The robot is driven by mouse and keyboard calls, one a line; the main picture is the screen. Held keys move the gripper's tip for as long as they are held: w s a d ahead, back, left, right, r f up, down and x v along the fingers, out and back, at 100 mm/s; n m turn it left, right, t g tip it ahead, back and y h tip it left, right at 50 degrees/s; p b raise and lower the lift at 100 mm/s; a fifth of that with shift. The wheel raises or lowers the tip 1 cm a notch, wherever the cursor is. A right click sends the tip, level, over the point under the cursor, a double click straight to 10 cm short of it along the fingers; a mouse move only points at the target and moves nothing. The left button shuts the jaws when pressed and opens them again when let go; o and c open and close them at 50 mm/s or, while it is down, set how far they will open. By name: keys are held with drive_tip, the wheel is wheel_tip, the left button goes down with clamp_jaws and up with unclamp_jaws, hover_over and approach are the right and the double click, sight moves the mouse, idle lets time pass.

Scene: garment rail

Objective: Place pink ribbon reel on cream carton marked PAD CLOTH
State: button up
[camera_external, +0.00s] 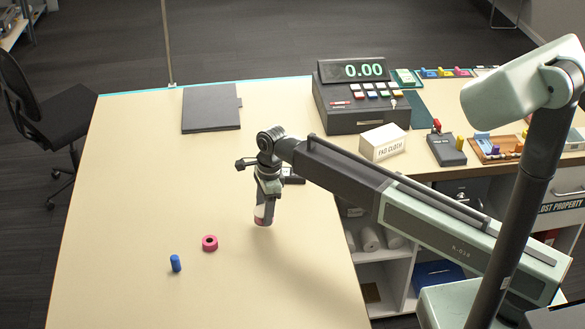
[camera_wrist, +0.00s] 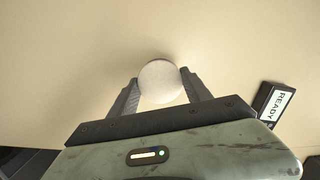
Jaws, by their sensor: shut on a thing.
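The pink ribbon reel (camera_external: 210,243) lies flat on the cream table, its dark centre hole facing up. The cream carton marked PAD CLOTH (camera_external: 383,142) stands in front of the cash register, at the right. My gripper (camera_external: 262,212) points down over the table, to the right of the reel and apart from it. It is shut on a pale round-topped object (camera_wrist: 162,82), which sits between both fingers in the wrist view. In the external view, the held object shows a pinkish lower end close to the tabletop; I cannot tell whether it touches.
A blue cylinder (camera_external: 175,263) stands left of the reel. A dark folder (camera_external: 211,107) lies at the back. The cash register (camera_external: 360,98) and a card terminal (camera_external: 447,150) flank the carton. A small READY device (camera_wrist: 272,103) lies right of my gripper. The left tabletop is clear.

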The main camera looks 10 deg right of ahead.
drive_tip(key=s+d, duration=0.2)
drive_tip(key=s, duration=0.1)
drive_tip(key=s+d, duration=0.1)
drive_tip(key=d, duration=0.1)
drive_tip(key=shift+s+r, duration=0.3)
drive_tip(key=shift+s, duration=0.05)
